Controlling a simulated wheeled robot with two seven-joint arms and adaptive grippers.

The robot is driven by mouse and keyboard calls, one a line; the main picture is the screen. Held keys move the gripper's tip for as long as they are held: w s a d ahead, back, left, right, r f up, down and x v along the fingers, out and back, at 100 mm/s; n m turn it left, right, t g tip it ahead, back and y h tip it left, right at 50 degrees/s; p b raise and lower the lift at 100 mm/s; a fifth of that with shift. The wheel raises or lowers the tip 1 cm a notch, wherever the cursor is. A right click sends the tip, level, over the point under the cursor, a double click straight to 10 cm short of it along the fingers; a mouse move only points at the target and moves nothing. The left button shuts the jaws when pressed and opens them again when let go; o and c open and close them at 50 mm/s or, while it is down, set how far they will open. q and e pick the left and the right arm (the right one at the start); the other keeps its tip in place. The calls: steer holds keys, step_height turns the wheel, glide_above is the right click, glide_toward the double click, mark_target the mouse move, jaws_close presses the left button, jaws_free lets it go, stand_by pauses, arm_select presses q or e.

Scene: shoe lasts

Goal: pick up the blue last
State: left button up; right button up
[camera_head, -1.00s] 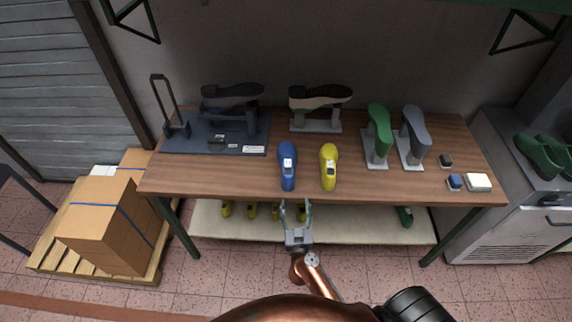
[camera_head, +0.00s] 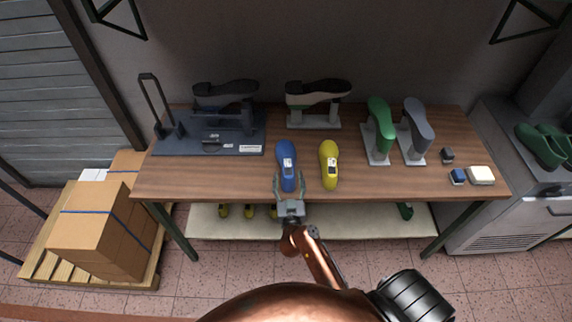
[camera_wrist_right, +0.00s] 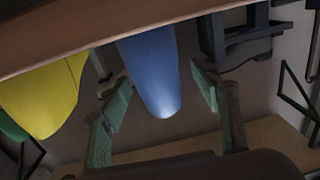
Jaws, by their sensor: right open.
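The blue last (camera_head: 286,157) lies on the wooden table near its front edge, with a white label on it. It also shows in the right wrist view (camera_wrist_right: 152,70), between the two fingers. My right gripper (camera_head: 289,184) is open at the near end of the blue last, with one finger to each side. In the right wrist view the fingers (camera_wrist_right: 162,95) stand apart, with a gap to the last on both sides. Whether the fingers touch it lower down is hard to tell. My left gripper is not in view.
A yellow last (camera_head: 329,163) lies close to the right of the blue one. Behind are a dark stand (camera_head: 190,146), a shoe on a stand (camera_head: 318,93), and green (camera_head: 380,125) and grey (camera_head: 418,128) lasts. The wooden table (camera_head: 240,183) is bare at front left.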

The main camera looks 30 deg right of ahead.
mark_target(288, 169)
steer(key=x, duration=0.3)
steer(key=shift+w+d, duration=0.3)
steer(key=shift+w, duration=0.2)
steer(key=shift+c, duration=1.1)
steer(key=c, duration=1.3)
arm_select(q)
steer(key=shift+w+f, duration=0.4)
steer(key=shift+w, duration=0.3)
arm_select(e)
jaws_close()
steer(key=shift+r, duration=0.15)
